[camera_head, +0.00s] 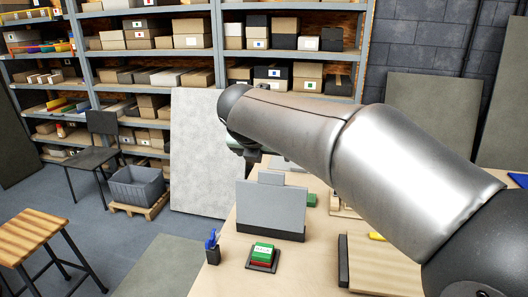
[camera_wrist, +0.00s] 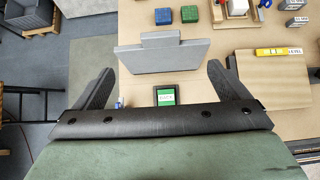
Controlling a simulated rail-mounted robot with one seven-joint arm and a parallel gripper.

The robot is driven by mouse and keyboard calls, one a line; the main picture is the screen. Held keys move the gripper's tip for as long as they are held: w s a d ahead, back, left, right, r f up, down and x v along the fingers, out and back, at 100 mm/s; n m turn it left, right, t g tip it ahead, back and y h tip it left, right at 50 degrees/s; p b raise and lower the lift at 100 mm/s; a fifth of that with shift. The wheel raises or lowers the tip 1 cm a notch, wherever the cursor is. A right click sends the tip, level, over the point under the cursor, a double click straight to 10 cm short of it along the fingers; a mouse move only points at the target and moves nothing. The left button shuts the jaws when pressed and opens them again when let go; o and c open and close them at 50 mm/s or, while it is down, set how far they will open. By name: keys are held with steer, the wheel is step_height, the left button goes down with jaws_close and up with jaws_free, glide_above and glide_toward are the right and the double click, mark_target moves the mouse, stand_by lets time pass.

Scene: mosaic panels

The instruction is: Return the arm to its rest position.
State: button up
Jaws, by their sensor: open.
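My arm reaches across the head view from the lower right, and my gripper (camera_head: 252,165) hangs at its far end above the worktable (camera_head: 215,279). Most of the gripper is hidden behind the arm there. In the wrist view my gripper (camera_wrist: 161,74) shows two dark fingers spread wide apart, with nothing held between them. A grey panel (camera_wrist: 162,58) stands beyond the fingers; in the head view the same panel (camera_head: 270,207) stands on the table just below the gripper.
A labelled green block (camera_head: 263,248) sits in a small dark tray beside a pen cup (camera_head: 212,247). A wooden board (camera_wrist: 280,85) with a yellow level (camera_wrist: 278,51) lies at right. Blue (camera_wrist: 163,16) and green (camera_wrist: 188,14) blocks lie beyond the panel. Loaded shelves (camera_head: 150,62) stand behind.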

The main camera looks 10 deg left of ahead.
steer(key=s+d+f+m+g+h, duration=0.1)
steer(key=s+d+f+m+g, duration=0.1)
steer(key=s+d+f+m, duration=0.65)
steer(key=s+d+f+m+g, duration=0.35)
steer(key=s+d+m, duration=0.25)
steer(key=d+m, duration=0.5)
steer(key=s+d+f+m+g, duration=0.1)
steer(key=s+d+f+m, duration=0.2)
steer(key=s+f+m, duration=0.2)
steer(key=s+d+f+m+g+y+b, duration=0.1)
steer(key=s+d+f+m, duration=0.2)
steer(key=s+m, duration=0.6)
step_height(320, 180, down, 2)
steer(key=shift+f+m+y, duration=0.25)
steer(key=shift+m+y, duration=0.05)
steer(key=shift+m, duration=0.65)
